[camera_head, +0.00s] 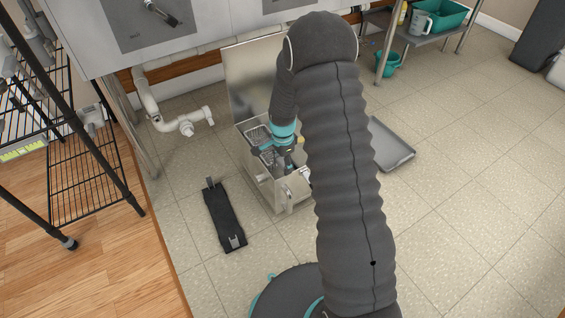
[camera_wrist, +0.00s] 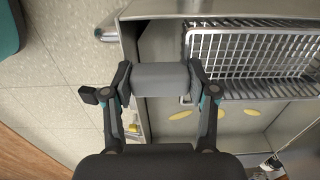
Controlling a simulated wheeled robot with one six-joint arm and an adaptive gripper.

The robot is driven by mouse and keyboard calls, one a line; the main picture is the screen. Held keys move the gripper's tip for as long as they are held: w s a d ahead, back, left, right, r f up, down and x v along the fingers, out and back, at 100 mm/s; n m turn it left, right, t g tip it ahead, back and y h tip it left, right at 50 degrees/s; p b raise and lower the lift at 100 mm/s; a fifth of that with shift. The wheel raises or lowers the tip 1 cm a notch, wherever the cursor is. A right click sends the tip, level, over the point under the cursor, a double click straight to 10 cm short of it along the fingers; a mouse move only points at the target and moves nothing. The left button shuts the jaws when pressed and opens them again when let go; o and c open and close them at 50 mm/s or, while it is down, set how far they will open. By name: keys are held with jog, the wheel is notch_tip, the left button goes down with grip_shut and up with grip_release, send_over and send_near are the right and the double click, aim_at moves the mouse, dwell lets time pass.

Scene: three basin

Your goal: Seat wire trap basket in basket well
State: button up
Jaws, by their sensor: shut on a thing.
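The wire trap basket (camera_wrist: 255,50) is a silvery mesh basket at the upper right of the wrist view, over or inside a grey metal tank (camera_wrist: 240,140). In the head view the basket (camera_head: 258,134) shows at the tank's far left end. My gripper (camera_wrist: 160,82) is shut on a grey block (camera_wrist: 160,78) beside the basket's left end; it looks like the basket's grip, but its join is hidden. In the head view my gripper (camera_head: 280,156) is over the tank (camera_head: 285,192). I cannot tell how deep the basket sits.
An upright metal panel (camera_head: 255,75) stands behind the tank. A grey tray (camera_head: 390,145) lies on the floor to the right, and a black flat piece (camera_head: 224,218) to the left. A white pipe (camera_head: 150,105) runs at the back left. Open tiled floor lies at right.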

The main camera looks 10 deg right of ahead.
jog(key=o, duration=1.5)
notch_tip(320, 180, up, 12)
